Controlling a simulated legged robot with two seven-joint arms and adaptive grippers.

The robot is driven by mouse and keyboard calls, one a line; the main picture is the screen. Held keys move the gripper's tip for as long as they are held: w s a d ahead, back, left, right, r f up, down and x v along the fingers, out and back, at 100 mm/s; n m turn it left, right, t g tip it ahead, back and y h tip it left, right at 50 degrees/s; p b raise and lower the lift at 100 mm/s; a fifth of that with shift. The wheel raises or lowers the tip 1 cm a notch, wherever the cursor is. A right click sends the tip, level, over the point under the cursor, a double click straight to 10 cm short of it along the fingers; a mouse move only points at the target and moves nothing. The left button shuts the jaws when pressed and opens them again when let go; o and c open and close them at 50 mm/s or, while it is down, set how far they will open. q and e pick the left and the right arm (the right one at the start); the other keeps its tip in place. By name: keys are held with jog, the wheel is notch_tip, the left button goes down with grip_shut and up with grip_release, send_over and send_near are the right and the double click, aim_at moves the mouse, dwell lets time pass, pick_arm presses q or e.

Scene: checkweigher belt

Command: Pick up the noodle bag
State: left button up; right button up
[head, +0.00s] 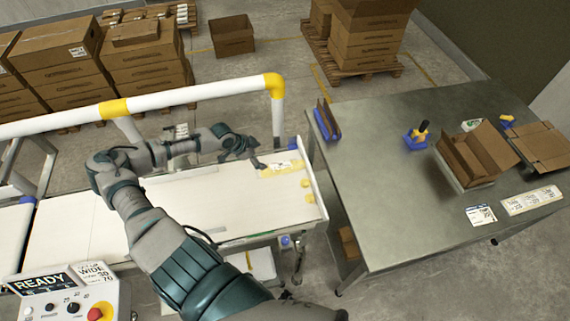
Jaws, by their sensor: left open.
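The noodle bag (283,168), a small yellow pack with a white label, lies near the right end of the white belt (80,225). My left gripper (257,153) is open and empty just left of the bag, with its fingers pointing right toward it. One fingertip is close to the bag's left edge; I cannot tell whether they touch. My left arm reaches over the belt from the bottom of the view. My right gripper is not in view.
A white and yellow guard rail (190,95) runs behind the belt. Yellow pieces sit at the belt's right end. The steel table (380,200) on the right holds an open carton (470,160), a blue tape dispenser (416,138) and labels. A control box (70,300) stands front left.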

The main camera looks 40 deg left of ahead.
pick_arm(q)
send_near(275, 167)
jog(key=shift+w+d+f, duration=0.55)
jog(key=shift+w+f, duration=0.25)
jog(key=shift+w, duration=0.1)
jog(key=x, duration=0.3)
jog(key=shift+w+a+f+p, duration=0.15)
jog(key=shift+w+f+p, duration=0.15)
jog(key=shift+x, duration=0.9)
jog(key=shift+a+f, duration=0.15)
jog(key=shift+f, duration=0.1)
jog(key=p+x, duration=0.1)
jog(key=x, duration=0.3)
jog(key=shift+d+f, duration=0.2)
jog(key=shift+f, duration=0.2)
jog(key=shift+s, duration=0.1)
jog(key=c, duration=1.5)
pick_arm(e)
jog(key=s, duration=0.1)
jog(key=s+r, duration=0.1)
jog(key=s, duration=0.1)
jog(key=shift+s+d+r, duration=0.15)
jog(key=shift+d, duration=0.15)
